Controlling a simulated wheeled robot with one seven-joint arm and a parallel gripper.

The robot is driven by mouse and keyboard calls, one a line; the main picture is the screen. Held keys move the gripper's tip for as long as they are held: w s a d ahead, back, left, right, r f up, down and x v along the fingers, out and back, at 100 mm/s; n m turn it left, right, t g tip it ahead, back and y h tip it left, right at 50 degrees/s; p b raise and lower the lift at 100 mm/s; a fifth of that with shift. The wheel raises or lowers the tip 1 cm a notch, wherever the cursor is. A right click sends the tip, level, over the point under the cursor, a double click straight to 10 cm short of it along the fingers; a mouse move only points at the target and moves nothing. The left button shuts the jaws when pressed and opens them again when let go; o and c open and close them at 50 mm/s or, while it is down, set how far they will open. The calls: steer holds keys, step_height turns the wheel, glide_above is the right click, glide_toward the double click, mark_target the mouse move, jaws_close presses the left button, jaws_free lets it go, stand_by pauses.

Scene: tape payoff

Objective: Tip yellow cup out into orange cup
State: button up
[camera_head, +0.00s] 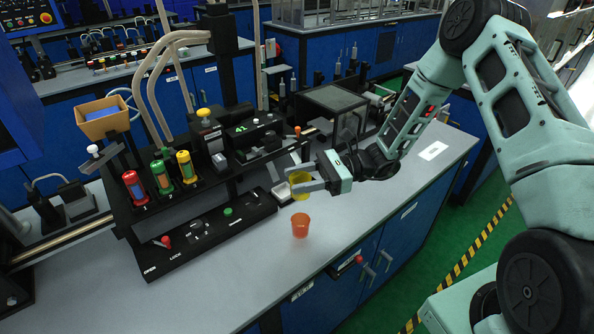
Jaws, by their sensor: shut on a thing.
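The orange cup (300,226) stands upright on the grey bench top, near its front edge. The yellow cup (299,186) is between the fingers of my gripper (302,181), a little behind and above the orange cup in the picture. My gripper is shut on the yellow cup, and its fingers hide part of it. The yellow cup looks roughly upright. I cannot tell what is inside either cup, or exactly how high the yellow cup is held.
A black station with red, green and yellow cylinders (161,177) stands left of the cups. Its low black panel (208,232) reaches close to them. The bench top (370,205) is clear to the right.

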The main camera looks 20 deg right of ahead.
steer(key=shift+s+a+f+n+h, duration=0.1)
steer(key=shift+f+n+h, duration=0.4)
steer(key=shift+h, duration=0.4)
step_height(320, 180, down, 8)
steer(key=n+h+b, duration=0.1)
steer(key=h, duration=0.2)
steer(key=t+h+b, duration=0.1)
steer(key=h, duration=0.2)
steer(key=n+t+h+b, duration=0.1)
steer(key=h+b, duration=0.1)
steer(key=h, duration=0.2)
steer(key=shift+a+r+n, duration=0.15)
steer(key=shift+r+n, duration=0.05)
steer(key=shift+n, duration=0.1)
steer(key=h+b, duration=0.2)
steer(key=b, duration=0.1)
steer(key=shift+f, duration=0.3)
steer(key=shift+n+t+h+b, duration=0.3)
steer(key=shift+h+b, duration=0.15)
steer(key=shift+h, duration=0.05)
steer(key=shift+r, duration=0.2)
step_height(320, 180, up, 5)
steer(key=p, duration=0.4)
